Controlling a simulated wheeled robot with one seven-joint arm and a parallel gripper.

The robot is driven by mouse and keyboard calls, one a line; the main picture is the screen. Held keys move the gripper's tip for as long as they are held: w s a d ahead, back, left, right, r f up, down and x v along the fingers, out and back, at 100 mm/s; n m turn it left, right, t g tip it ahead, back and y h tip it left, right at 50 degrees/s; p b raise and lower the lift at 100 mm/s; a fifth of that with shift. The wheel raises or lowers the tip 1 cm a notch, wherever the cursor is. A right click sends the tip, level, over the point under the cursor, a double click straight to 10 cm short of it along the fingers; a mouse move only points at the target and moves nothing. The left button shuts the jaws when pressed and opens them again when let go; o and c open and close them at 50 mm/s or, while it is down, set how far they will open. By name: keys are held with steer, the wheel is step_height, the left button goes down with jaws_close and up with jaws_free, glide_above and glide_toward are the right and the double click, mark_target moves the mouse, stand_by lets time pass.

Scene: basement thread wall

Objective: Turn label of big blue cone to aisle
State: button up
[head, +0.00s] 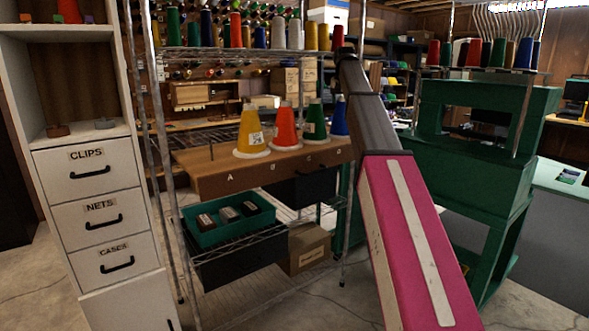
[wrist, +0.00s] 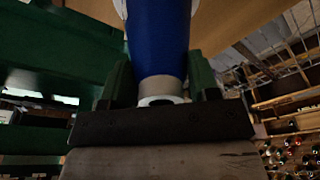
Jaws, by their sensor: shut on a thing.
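The big blue cone (head: 339,122) stands upright at the right end of the wooden shelf, partly hidden behind my arm. In the wrist view the blue cone (wrist: 160,40) runs up from between my fingers, its pale grey tip nearest me. My gripper (wrist: 160,80) is shut on the cone's narrow top, one green finger on each side. In the head view my gripper is largely hidden by my arm. No label shows on the blue cone in either view, so I cannot tell which way it faces.
Green (head: 314,124), orange (head: 286,128) and yellow (head: 251,132) cones stand left of the blue one; the yellow one bears a visible label. A wire rack shelf (head: 240,52) with smaller spools is above.

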steer(key=shift+r, duration=0.25)
steer(key=m, duration=0.3)
steer(key=m+h, duration=0.1)
steer(key=m, duration=0.3)
steer(key=shift+g, duration=0.3)
steer(key=shift+f, duration=0.25)
stand_by(0.4)
steer(key=o, duration=1)
